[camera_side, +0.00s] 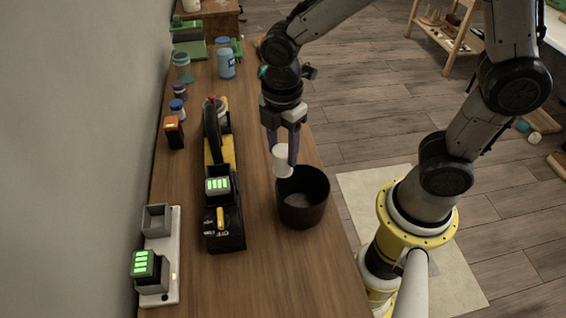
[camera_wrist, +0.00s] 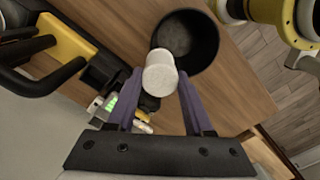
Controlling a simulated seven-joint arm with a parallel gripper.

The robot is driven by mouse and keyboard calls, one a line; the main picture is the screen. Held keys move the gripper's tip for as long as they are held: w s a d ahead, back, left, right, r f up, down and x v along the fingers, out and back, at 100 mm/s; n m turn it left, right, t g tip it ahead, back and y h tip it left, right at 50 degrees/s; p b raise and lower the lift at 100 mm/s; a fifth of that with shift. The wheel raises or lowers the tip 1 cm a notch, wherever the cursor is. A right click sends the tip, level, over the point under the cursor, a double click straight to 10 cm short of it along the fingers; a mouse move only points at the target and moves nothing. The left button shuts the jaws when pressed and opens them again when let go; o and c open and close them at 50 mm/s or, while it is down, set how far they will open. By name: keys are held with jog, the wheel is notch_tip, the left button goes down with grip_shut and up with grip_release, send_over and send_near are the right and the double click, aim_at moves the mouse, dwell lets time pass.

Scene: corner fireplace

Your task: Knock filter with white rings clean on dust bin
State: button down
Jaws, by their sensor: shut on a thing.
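A white cylindrical filter (camera_side: 281,161) is held between the purple fingers of my gripper (camera_side: 286,160). In the wrist view the filter (camera_wrist: 160,74) sits between the tips of my gripper (camera_wrist: 158,85), its pale end facing the camera. White rings cannot be told apart on it at this size. The black round dust bin (camera_side: 302,203) stands open on the wooden bench, and it also shows in the wrist view (camera_wrist: 205,55). The filter is above the bin's far left rim; whether it touches the rim I cannot tell. The bin's visible inside looks empty.
A black and yellow tool (camera_side: 222,185) with a green-lit battery lies left of the bin. A charger (camera_side: 160,255) is at the bench's left edge. Jars and bottles (camera_side: 226,64) stand farther back. The bench in front of the bin (camera_side: 285,280) is clear.

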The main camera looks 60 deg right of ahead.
aim_at(283, 150)
jog(key=shift+r, duration=2.65)
